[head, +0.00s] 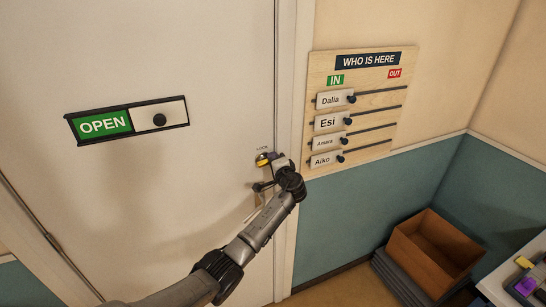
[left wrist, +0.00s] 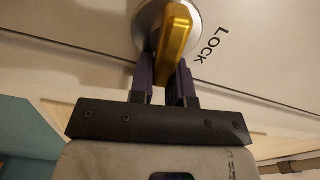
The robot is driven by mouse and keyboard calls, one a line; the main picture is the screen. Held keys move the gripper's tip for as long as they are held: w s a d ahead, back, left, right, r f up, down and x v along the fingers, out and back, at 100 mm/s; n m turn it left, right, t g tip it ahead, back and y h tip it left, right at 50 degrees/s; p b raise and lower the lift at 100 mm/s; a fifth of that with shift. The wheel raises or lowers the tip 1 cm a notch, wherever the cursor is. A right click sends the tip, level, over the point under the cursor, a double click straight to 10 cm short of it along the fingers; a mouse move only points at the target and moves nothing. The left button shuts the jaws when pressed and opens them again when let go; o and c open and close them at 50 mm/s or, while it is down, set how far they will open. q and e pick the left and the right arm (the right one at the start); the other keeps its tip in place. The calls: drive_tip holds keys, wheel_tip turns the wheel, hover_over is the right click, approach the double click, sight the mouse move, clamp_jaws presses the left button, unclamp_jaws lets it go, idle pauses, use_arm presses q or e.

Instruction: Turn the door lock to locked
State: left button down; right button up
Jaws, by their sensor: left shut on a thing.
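The door lock is a gold turn knob (left wrist: 177,32) on a round silver plate (left wrist: 146,22), with the word LOCK printed beside it on the door. In the head view the knob (head: 262,159) sits near the right edge of the white door (head: 170,190), partly hidden by my gripper. My left gripper (left wrist: 168,72) is shut on the knob, one dark finger on each side of it. In the left wrist view the knob's long side runs nearly up and down the picture, tilted a little. The left gripper (head: 273,159) also shows in the head view. My right gripper is out of view.
A sliding sign (head: 160,119) reading OPEN is on the door. A name board (head: 370,62) hangs right of the door frame. A brown open box (head: 432,256) stands at the lower right, near a table corner (head: 505,277). The space in front of the door is otherwise clear.

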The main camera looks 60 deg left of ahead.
use_arm(q)
drive_tip(key=shift+f+m+p, duration=0.25)
drive_tip(key=shift+m+p, duration=0.1)
drive_tip(key=shift+m, duration=0.65)
drive_tip(key=shift+s, duration=0.1)
drive_tip(key=shift+a, duration=0.1)
drive_tip(key=c, duration=1.1)
unclamp_jaws()
drive_tip(key=shift+s, duration=0.1)
drive_tip(key=shift+d, duration=0.3)
drive_tip(key=b+v, duration=0.2)
drive_tip(key=v, duration=1.1)
drive_tip(key=shift+d, duration=0.15)
